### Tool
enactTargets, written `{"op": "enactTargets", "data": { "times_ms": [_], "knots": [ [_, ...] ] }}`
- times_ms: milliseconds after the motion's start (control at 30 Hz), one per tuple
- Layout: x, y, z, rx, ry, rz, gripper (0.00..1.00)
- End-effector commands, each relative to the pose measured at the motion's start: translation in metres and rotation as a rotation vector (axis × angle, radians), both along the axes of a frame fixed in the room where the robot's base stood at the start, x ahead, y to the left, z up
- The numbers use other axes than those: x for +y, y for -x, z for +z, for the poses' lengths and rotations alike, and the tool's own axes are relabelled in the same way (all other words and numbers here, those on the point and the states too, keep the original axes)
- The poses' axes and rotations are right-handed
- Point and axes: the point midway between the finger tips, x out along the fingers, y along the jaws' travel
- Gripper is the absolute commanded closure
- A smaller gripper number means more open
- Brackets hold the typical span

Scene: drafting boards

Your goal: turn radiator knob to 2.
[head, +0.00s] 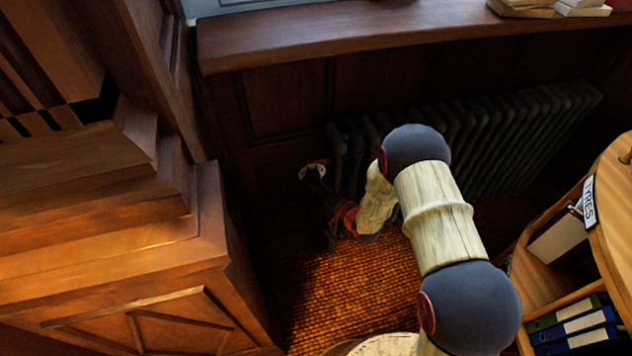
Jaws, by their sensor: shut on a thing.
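The dark ribbed radiator (530,128) stands against the wood-panelled wall below the window sill. The radiator knob (312,170) is a small pale shape near the radiator's left end, low by the wall. My gripper (317,180) reaches it from the front, with its dark fingers shut on the knob. The fingers cover most of the knob, so its numbers and its setting cannot be read. My arm hides part of the radiator's left half.
A heavy wooden cabinet (150,285) stands close on the left. A curved wooden shelf unit (560,262) with binders (575,327) is on the right. The sill (350,38) overhangs the radiator. Woven carpet (340,290) lies open between.

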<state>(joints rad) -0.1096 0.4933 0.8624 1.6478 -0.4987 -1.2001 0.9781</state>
Motion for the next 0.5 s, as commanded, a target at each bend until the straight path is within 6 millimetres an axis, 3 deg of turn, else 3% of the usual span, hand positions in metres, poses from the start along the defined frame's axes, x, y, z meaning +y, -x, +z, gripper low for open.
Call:
{"op": "enactTargets", "data": {
  "times_ms": [333, 367, 500],
  "knots": [
    [-0.0009, -0.0002, -0.0004, 0.002, -0.002, -0.002, 0.89],
    [-0.0009, -0.0002, -0.0004, 0.002, -0.002, -0.002, 0.63],
    [-0.0008, -0.0002, -0.0004, 0.001, -0.001, -0.002, 0.55]
  ]
}}
